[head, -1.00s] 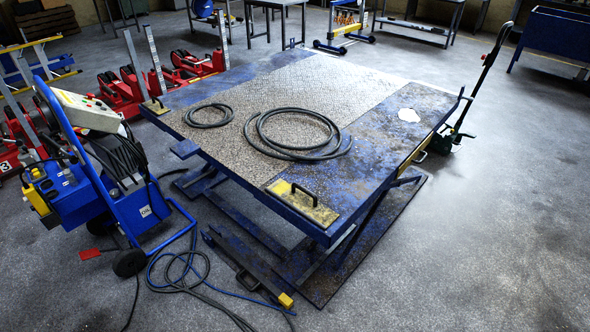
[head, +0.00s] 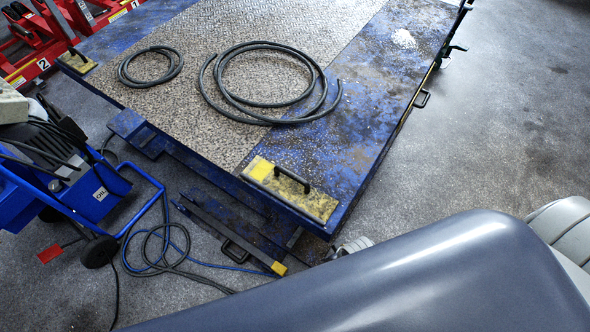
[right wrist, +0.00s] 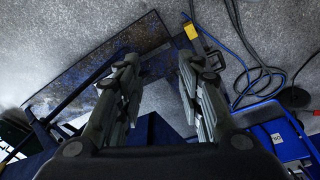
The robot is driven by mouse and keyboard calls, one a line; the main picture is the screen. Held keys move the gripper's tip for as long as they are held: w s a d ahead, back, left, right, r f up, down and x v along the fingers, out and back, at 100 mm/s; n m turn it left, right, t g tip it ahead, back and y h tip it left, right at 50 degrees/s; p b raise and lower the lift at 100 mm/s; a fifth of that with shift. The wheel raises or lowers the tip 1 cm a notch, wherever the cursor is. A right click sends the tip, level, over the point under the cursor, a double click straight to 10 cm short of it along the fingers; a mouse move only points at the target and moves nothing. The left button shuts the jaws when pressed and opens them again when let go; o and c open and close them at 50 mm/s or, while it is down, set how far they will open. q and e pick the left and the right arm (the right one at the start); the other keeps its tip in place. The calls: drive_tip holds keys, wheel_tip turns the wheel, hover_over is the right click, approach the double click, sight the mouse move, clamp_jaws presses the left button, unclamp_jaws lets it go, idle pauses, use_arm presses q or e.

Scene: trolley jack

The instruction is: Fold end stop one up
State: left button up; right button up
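A yellow, worn plate with a black handle (head: 290,187) lies flat on the near corner of the blue lift table (head: 362,120). A similar yellow plate with a handle (head: 77,63) is at the table's far left corner. Another black handle (head: 422,99) hangs at the table's right side edge. I cannot tell which part is end stop one. My right gripper (right wrist: 158,62) is open and empty in the right wrist view, low beside the table's base. In the head view only a small ribbed part of it shows below the near corner. My left gripper is not in view.
Two black hose coils (head: 268,88) lie on the tabletop. A dark bar with a yellow end (head: 278,268) lies low by the base. A blue wheeled cart (head: 75,190) and cables stand left. My grey arm covers the lower right. Floor at right is clear.

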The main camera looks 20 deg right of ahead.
drive_tip(key=w+a+r+t, duration=0.15)
drive_tip(key=w+r, duration=0.35)
drive_tip(key=r, duration=0.8)
drive_tip(key=w+a+r+n+y, duration=0.5)
drive_tip(key=w+a+r+n, duration=0.15)
drive_tip(key=w+a, duration=0.5)
drive_tip(key=m+g, duration=0.2)
approach(293, 174)
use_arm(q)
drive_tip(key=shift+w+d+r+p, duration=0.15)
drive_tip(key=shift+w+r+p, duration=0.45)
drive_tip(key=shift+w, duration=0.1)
use_arm(e)
drive_tip(key=shift+n+h, duration=0.25)
drive_tip(key=shift+h, duration=0.15)
drive_tip(key=x, duration=0.8)
drive_tip(key=shift+a, duration=0.35)
drive_tip(key=shift+c, duration=0.6)
clamp_jaws()
